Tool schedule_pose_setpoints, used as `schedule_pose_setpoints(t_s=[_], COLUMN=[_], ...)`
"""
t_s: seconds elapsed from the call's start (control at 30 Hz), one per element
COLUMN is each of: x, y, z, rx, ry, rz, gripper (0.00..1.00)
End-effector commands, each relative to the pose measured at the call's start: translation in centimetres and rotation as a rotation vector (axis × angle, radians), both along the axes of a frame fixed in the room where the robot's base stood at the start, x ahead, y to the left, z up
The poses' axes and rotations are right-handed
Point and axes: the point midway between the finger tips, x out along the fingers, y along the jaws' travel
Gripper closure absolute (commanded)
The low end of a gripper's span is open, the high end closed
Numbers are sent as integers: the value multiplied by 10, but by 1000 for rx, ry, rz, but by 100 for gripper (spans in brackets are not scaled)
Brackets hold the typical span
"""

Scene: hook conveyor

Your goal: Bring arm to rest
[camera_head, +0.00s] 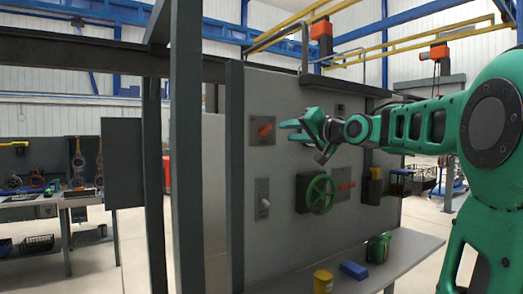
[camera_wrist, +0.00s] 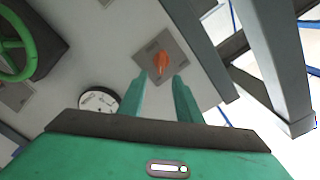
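My green arm reaches in from the right in the head view, raised in front of a grey panel (camera_head: 285,215). My gripper (camera_head: 284,131) points left, with its fingers apart and nothing between them. In the wrist view my gripper (camera_wrist: 163,78) also shows two separated green fingertips. Beyond them is an orange switch (camera_wrist: 160,61) on a grey square plate. In the head view the orange switch (camera_head: 265,129) lies just left of my fingertips; I cannot tell whether they touch it.
The panel also bears a green handwheel (camera_head: 320,194), a white switch (camera_head: 265,204) and a second orange switch (camera_head: 346,186). A shelf below holds a yellow can (camera_head: 323,281), a blue box (camera_head: 354,270) and a green object (camera_head: 378,248). Grey posts (camera_head: 187,150) stand left.

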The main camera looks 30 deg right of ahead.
Motion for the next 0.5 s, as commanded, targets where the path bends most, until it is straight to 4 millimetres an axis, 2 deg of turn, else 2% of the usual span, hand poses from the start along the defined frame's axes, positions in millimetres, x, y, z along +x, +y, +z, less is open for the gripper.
schedule_pose_setpoints(t_s=[0.17, 0.27, 0.37, 0.47, 0.5], x=[0, -1, -5, -17, -25], y=[0, 0, 1, 2, 4], z=[0, -10, -41, -95, -120], rx=[0, -7, -28, -63, -79], ry=[1, 25, 108, 253, 321], rz=[-1, -7, -25, -46, -53], gripper=[69, 69, 69, 69, 69])
